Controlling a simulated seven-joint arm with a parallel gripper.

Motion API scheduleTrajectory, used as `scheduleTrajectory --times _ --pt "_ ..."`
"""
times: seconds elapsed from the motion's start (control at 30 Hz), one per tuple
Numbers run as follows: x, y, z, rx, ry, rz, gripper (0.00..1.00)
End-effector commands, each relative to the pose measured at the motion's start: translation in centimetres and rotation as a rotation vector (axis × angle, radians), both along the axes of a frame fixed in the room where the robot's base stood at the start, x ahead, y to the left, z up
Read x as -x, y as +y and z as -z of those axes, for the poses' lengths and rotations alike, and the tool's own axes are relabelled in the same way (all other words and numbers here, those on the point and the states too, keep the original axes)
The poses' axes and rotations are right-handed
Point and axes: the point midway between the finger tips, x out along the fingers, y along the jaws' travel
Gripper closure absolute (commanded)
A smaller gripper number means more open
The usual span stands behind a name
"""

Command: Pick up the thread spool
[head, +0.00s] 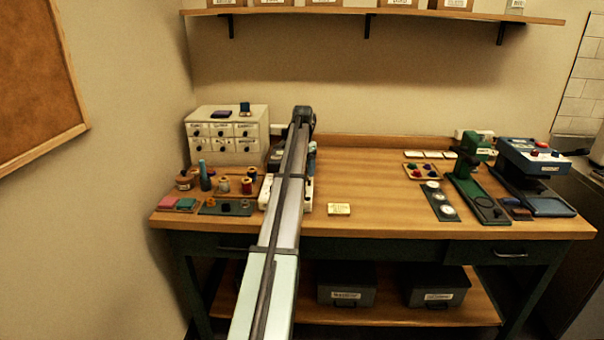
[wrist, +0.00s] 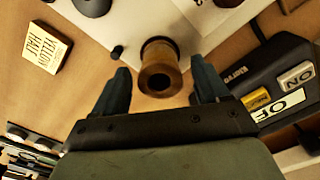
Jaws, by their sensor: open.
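A golden-brown thread spool (wrist: 160,68) stands on a white base (wrist: 115,20) in the wrist view, with its round end and dark centre hole facing my camera. My gripper (wrist: 163,88) is open, with one dark finger on each side of the spool and a visible gap at both sides. I cannot tell how far the fingertips are above or below the spool's end. In the head view my arm hides this spool. Other spools, one greenish (head: 223,185) and one dark red (head: 247,186), stand on a wooden tray at the table's left.
A black device (wrist: 275,85) with ON and OFF labels is close to the right finger in the wrist view. The table's middle (head: 365,180) is largely clear. A white drawer cabinet (head: 228,135) stands back left.

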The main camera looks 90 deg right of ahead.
Motion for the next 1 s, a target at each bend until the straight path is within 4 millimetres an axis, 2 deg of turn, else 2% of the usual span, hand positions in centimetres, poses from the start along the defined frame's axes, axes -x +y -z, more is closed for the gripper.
scheduleTrajectory --times 0.13,0.37,0.9,1.0 --pt "-0.04 -0.01 1.33 0.0 0.0 0.0 0.26" --pt "-0.05 -0.05 1.41 0.001 0.0 0.0 0.27" --pt "-0.05 -0.05 1.39 0.0 0.0 0.0 0.78" --pt "-0.06 -0.04 1.38 0.001 0.001 0.0 0.82"
